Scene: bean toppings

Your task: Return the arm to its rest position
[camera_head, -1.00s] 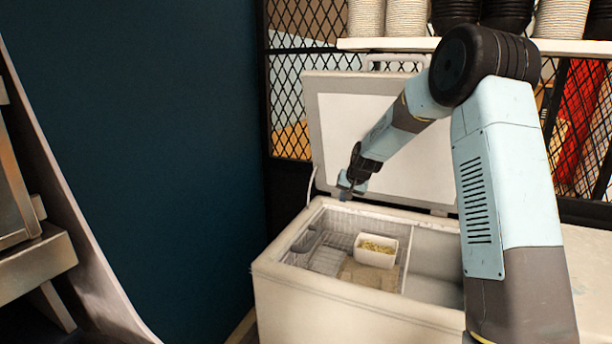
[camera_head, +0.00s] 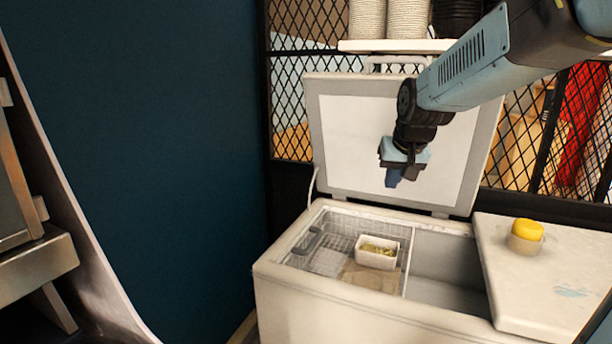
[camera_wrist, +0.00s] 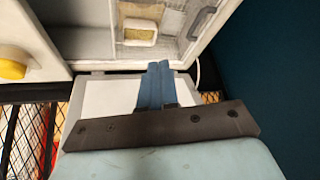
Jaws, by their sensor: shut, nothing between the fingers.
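My gripper (camera_head: 394,180) hangs in front of the raised freezer lid in the head view, above the freezer's open top. In the wrist view its two blue fingers (camera_wrist: 157,80) are shut together with nothing between them. The chest freezer (camera_head: 330,298) stands open below. A white container (camera_head: 376,262) with pale greenish bits sits inside by the wire basket; it also shows in the wrist view (camera_wrist: 138,40). My gripper is well above and apart from it.
The open lid (camera_head: 345,130) leans behind the gripper. A yellow-topped jar (camera_head: 526,232) stands on the freezer's right cover. A black mesh screen (camera_head: 292,120) and a dark blue wall (camera_head: 160,170) are to the left.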

